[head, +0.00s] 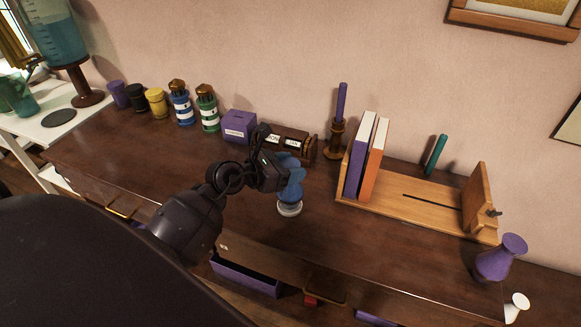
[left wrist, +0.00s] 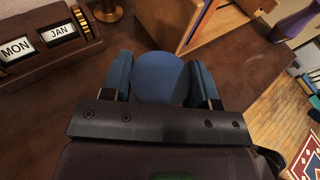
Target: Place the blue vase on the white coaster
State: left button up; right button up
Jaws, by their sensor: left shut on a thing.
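The blue vase (head: 293,188) is upright over the front middle of the dark wooden cabinet top. My left gripper (head: 281,172) is shut on it, and the arm hides part of its left side. In the left wrist view the vase's round blue top (left wrist: 163,76) sits between the two fingers of the left gripper (left wrist: 163,88). The white coaster (head: 289,210) shows directly below the vase, near the front edge. I cannot tell whether the vase's base touches it. The coaster is hidden in the left wrist view. My right gripper is not in view.
A block calendar (head: 297,140) and a purple box (head: 238,126) stand behind the gripper. A wooden book rack (head: 400,200) with books is to the right, with a purple candle (head: 341,102) behind. A purple vase (head: 500,259) stands far right. Open drawers (head: 246,278) lie below the front edge.

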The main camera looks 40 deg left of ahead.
pick_arm(q)
jog(key=shift+f, duration=0.1)
jog(key=o, duration=1)
jog(key=shift+o, duration=0.2)
